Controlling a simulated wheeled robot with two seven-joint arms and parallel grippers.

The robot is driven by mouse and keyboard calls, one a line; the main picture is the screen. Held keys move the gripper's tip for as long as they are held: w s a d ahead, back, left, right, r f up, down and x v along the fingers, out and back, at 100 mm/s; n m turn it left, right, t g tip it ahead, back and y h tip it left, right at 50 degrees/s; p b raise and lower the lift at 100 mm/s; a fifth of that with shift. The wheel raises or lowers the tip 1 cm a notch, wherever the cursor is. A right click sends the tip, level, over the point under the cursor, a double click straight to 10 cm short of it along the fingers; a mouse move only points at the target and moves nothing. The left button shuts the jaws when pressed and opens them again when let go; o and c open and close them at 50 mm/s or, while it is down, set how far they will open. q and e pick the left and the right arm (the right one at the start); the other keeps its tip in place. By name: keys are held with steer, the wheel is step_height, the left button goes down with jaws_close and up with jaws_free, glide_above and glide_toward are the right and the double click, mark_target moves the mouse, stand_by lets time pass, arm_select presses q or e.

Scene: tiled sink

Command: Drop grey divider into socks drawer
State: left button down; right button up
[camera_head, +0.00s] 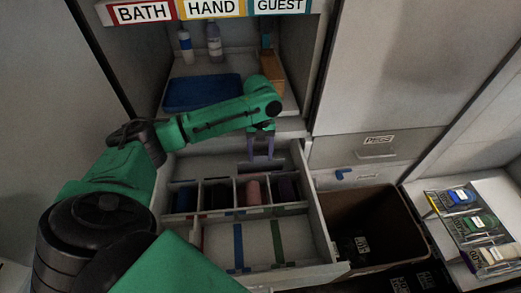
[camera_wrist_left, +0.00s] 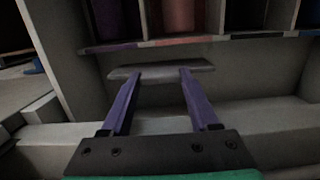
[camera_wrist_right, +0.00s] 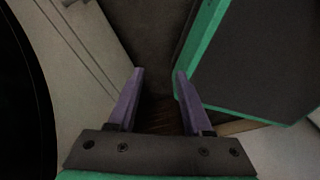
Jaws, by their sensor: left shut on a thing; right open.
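My left gripper (camera_head: 262,155) reaches over the back part of the open drawer (camera_head: 325,238). Its purple fingers (camera_wrist_left: 161,75) are shut on the thin grey divider (camera_wrist_left: 150,70), seen nearly edge-on at the fingertips. In the left wrist view the divider is over the drawer's empty back strip, beside the row of compartments. I cannot tell whether it touches the drawer floor. Rolled dark and pink socks (camera_head: 253,192) sit in the compartments. My right gripper (camera_wrist_right: 158,75) is open and empty in the right wrist view, and outside the head view.
The drawer's front section has blue and green strips (camera_head: 278,240). A brown bin (camera_head: 370,215) stands right of the drawer, below the PEGS drawer (camera_head: 375,147). A shelf above holds a blue folded cloth (camera_head: 202,92) and bottles (camera_head: 214,40). A tray of packets (camera_head: 470,220) lies far right.

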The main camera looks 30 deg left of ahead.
arm_select(q)
steer(key=shift+f, duration=0.1)
steer(key=shift+c, duration=0.7)
jaws_free()
step_height(320, 180, up, 13)
steer(key=w, duration=0.1)
steer(key=shift+a, duration=0.45)
